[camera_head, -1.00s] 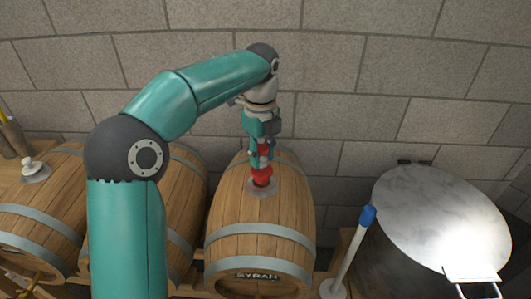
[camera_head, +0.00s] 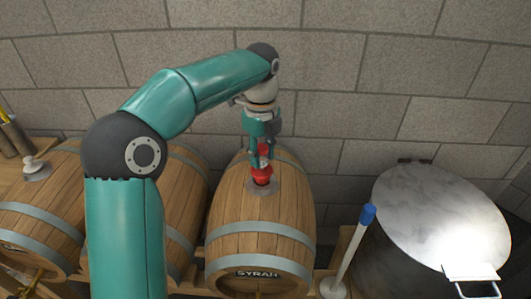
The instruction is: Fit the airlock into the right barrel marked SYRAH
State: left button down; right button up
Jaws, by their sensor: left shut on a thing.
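The airlock (camera_head: 262,173) has a red lower part and sits at the bung plate on top of the right barrel (camera_head: 262,222), which is marked SYRAH on its front. It looks upright, and its lower end is at the plate; I cannot tell how deep it is in the hole. My left gripper (camera_head: 261,158) points down from above and is shut on the upper part of the airlock, hiding some of it. My right gripper is not in view.
A middle barrel (camera_head: 186,200) stands close on the left, partly behind my left arm. A further barrel (camera_head: 38,222) with a white bung is at far left. A blue-tipped rod (camera_head: 350,250) and a steel lidded vessel (camera_head: 440,215) stand on the right. A stone wall is behind.

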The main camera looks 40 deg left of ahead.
pick_arm(q)
jog(key=shift+p, duration=0.3)
dwell(0.5)
jog(key=shift+f+b, duration=0.45)
jog(key=shift+f, duration=0.75)
dwell(1.2)
jog(key=shift+c, duration=1.2)
grip_release()
jog(key=shift+s+r, duration=0.1)
jog(key=shift+r, duration=0.05)
jog(key=shift+r+p, duration=3.9)
jog(key=shift+p, duration=0.25)
